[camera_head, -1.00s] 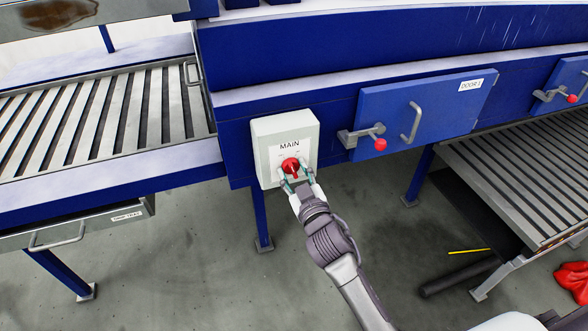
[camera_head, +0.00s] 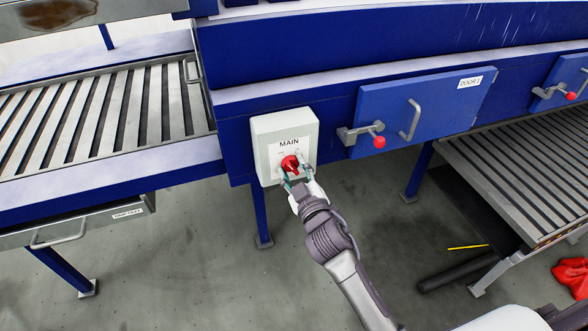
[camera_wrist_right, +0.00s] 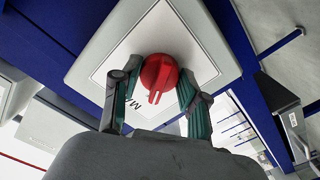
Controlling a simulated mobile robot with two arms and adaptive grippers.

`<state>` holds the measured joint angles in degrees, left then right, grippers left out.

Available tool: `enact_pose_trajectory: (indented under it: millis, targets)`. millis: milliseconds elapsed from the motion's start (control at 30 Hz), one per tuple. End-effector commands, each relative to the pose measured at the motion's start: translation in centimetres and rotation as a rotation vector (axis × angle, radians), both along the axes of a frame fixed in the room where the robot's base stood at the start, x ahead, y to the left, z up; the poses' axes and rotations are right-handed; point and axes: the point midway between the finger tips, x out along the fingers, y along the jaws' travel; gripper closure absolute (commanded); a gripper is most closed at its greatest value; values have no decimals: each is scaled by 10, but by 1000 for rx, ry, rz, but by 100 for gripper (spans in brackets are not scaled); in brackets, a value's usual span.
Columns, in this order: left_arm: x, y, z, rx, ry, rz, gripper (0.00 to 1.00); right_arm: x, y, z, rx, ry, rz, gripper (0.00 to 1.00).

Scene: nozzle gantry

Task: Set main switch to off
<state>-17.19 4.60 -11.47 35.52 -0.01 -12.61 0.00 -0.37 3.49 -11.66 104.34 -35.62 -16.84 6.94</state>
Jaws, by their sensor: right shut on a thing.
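The main switch is a red rotary knob (camera_head: 290,164) on a pale grey box (camera_head: 258,140) labelled MAIN, mounted on the blue machine frame. My right gripper (camera_head: 294,174) reaches up to it from below and is shut on the knob. In the right wrist view the round red knob (camera_wrist_right: 160,74) with its raised grip sits between the two green-padded fingers of my right gripper (camera_wrist_right: 155,90). The small position marks around the knob are too small to read. My left gripper is not in view.
Right of the box is a blue door (camera_head: 425,110) with a grey handle and a red-knobbed latch (camera_head: 378,141). Slatted conveyors stand left (camera_head: 95,115) and right (camera_head: 530,160). A drawer (camera_head: 70,227) hangs lower left. Open floor lies below the box.

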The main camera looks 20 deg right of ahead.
Motion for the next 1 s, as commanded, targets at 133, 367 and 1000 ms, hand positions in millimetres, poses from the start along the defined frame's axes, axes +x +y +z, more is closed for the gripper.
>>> enact_pose_trajectory:
  millis: [133,367,1000]
  targets:
    - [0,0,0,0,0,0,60,0,0,1,-3,-1,0,35]
    - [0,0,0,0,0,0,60,0,0,0,-1,0,0,31]
    - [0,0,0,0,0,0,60,-93,-3,-1,2,3,-2,31]
